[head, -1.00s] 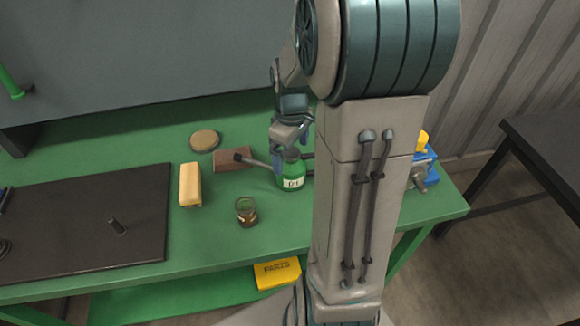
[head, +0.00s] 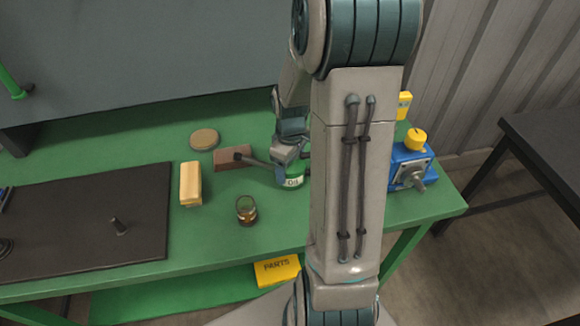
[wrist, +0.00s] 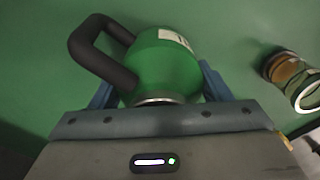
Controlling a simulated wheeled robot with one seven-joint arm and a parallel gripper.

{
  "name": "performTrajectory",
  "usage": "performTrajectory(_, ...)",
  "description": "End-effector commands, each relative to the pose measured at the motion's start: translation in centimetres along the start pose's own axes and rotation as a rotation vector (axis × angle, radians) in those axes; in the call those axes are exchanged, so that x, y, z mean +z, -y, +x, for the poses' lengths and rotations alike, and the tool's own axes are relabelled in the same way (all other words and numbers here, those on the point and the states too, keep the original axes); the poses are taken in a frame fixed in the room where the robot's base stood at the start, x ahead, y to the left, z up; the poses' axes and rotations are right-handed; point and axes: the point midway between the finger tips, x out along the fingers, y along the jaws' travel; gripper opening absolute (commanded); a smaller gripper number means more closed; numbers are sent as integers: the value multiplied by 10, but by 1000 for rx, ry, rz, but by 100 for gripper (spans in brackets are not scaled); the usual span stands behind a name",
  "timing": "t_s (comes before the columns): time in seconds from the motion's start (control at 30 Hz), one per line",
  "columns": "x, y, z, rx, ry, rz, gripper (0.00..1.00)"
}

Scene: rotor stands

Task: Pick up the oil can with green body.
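The oil can with green body (head: 293,181) stands on the green workbench, partly hidden by my gripper and arm. In the wrist view the green can (wrist: 165,65) shows its white label, and its dark handle (wrist: 88,55) bends out to the left. My gripper (head: 285,155) is above the can and reaches down around it. In the wrist view the gripper's blue fingers (wrist: 158,85) are spread on both sides of the can, with gaps still visible, so it looks open. The fingertips are partly hidden.
A glass jar (head: 246,209) stands close by, in front and left of the can. A yellow block (head: 190,184), brown block (head: 233,158) and round disc (head: 204,138) lie left. A blue device (head: 409,165) stands right, beyond my arm. A dark plate (head: 85,225) covers the bench's left.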

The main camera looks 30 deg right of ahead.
Motion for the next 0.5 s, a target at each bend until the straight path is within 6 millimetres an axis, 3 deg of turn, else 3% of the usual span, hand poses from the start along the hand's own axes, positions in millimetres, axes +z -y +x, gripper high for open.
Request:
performTrajectory(0.03, 0, 0, 0, 0, 0, 0, 55)
performTrajectory(0.1, 0, 0, 0, 0, 0, 0, 39)
performTrajectory(0.5, 0, -1, -6, 2, -1, 0, 39)
